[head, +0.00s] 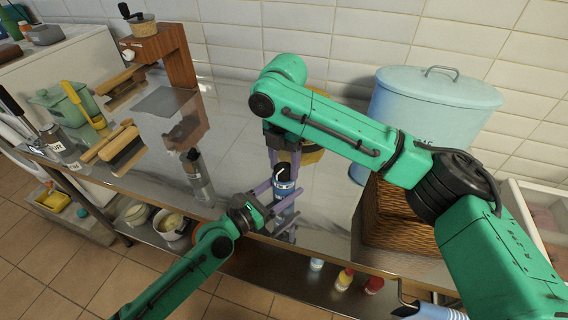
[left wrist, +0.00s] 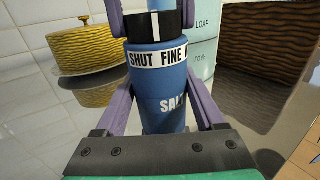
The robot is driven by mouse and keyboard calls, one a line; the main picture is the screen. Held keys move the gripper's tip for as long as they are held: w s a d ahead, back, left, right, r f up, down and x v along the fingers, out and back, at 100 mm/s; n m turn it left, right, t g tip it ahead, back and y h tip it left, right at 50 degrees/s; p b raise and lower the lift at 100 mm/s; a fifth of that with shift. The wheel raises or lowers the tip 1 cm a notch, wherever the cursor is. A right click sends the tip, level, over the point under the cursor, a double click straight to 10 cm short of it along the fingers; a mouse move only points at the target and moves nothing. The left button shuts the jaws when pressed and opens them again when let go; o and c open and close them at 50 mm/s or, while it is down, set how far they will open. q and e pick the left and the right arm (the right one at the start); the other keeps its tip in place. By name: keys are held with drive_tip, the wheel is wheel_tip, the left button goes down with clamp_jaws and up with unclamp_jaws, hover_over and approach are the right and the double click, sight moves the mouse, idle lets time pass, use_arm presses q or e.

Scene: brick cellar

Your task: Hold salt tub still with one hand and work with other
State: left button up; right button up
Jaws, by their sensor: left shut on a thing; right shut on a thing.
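The salt tub (head: 284,188) is a blue cylinder with a white band reading "SHUT FINE" and a black top with a white mark; it stands upright in the left wrist view (left wrist: 165,90). My left gripper (head: 273,198) is shut on the tub's body, one purple finger on each side. My right gripper (head: 284,165) reaches in from above and is shut on the tub's black top (left wrist: 150,24). The right fingers show at the top of the left wrist view. The tub's base is hidden by my left gripper.
The shiny metal counter (head: 235,135) is mostly clear to the left. A wooden grinder stand (head: 165,50) is behind. A light blue bin (head: 425,105) and wicker basket (head: 385,215) crowd the right.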

sight(284, 168)
drive_tip(key=m, duration=0.5)
drive_tip(key=shift+m, duration=0.4)
use_arm(q)
drive_tip(key=shift+f, duration=0.1)
use_arm(e)
drive_tip(key=o, duration=1.4)
wheel_tip(284, 168, up, 12)
drive_tip(key=shift+r, duration=0.1)
use_arm(q)
drive_tip(key=o, duration=1.5)
